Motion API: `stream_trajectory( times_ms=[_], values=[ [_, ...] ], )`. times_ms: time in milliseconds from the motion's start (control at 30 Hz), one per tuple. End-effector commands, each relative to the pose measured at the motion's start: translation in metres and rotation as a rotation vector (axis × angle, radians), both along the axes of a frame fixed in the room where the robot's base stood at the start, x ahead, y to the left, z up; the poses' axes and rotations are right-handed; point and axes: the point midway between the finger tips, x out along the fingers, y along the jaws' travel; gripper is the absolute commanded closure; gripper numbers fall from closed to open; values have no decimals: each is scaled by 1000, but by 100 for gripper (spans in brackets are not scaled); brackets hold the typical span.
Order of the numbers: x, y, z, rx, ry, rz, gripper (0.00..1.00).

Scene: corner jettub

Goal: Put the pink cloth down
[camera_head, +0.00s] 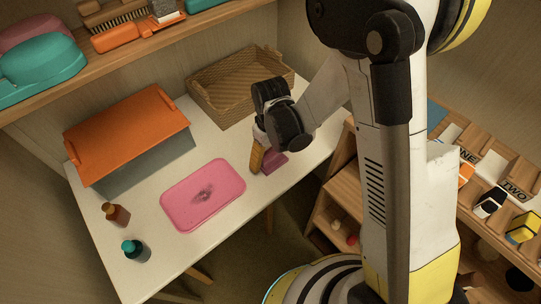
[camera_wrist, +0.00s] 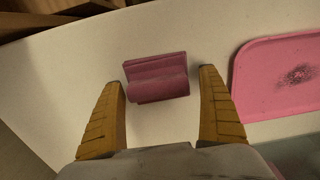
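The pink cloth (camera_head: 274,162) is a small folded bundle on the white table, right of the pink tray (camera_head: 180,214). It also shows in the wrist view (camera_wrist: 157,80), between the two yellow fingers with a gap on each side. My gripper (camera_head: 257,158) points down at the cloth and is open; its fingers (camera_wrist: 162,78) do not touch the cloth. In the head view my gripper hides part of the cloth. The pink tray (camera_wrist: 255,98) has a dark smudge on it. How high the fingers are above the table is hard to tell.
On the white table (camera_head: 110,255) stand a grey box with an orange lid (camera_head: 130,135), a wicker basket (camera_head: 235,85), a brown bottle (camera_head: 115,214) and a dark bottle with a teal cap (camera_head: 136,250). A wooden shelf (camera_head: 150,50) hangs above. Wooden racks (camera_head: 345,190) stand at right.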

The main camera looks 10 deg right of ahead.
Motion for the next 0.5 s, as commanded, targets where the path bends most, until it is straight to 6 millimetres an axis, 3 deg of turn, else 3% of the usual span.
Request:
stream_trajectory(
  times_ms=[333,500],
  values=[
    [0,0,5,0,0,0,13],
    [0,0,35,0,0,0,13]
  ],
)
